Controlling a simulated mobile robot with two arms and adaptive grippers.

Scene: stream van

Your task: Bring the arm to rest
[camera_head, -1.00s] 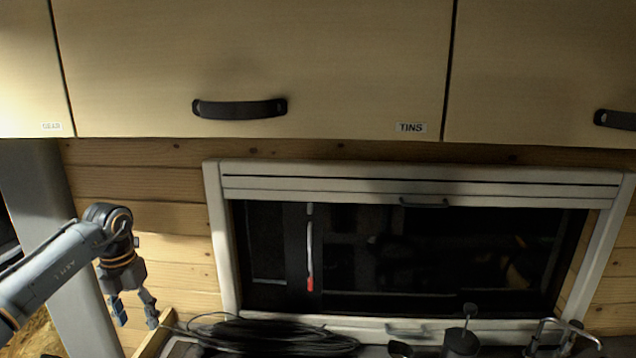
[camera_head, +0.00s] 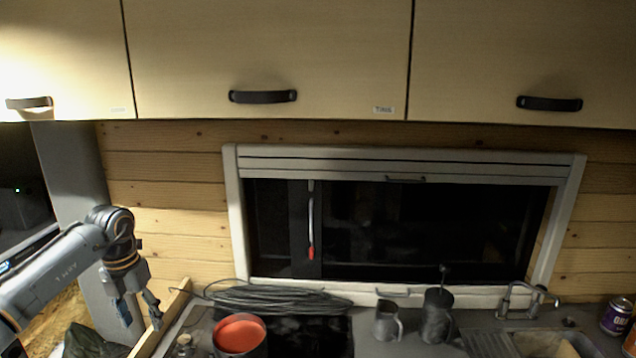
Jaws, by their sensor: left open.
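My left arm comes in from the left in the head view. Its gripper (camera_head: 139,312) hangs pointing down, with its two fingers apart and nothing between them. It is beside the wooden edge strip at the left end of the counter. My right arm and gripper do not show.
Closed overhead cupboards (camera_head: 270,60) run across the top. A dark window (camera_head: 400,235) in a pale frame is behind the counter. A cable coil (camera_head: 270,297), a pot with a red top (camera_head: 240,335), a grey mug (camera_head: 388,320), a tap (camera_head: 520,292) and a purple can (camera_head: 617,316) stand there.

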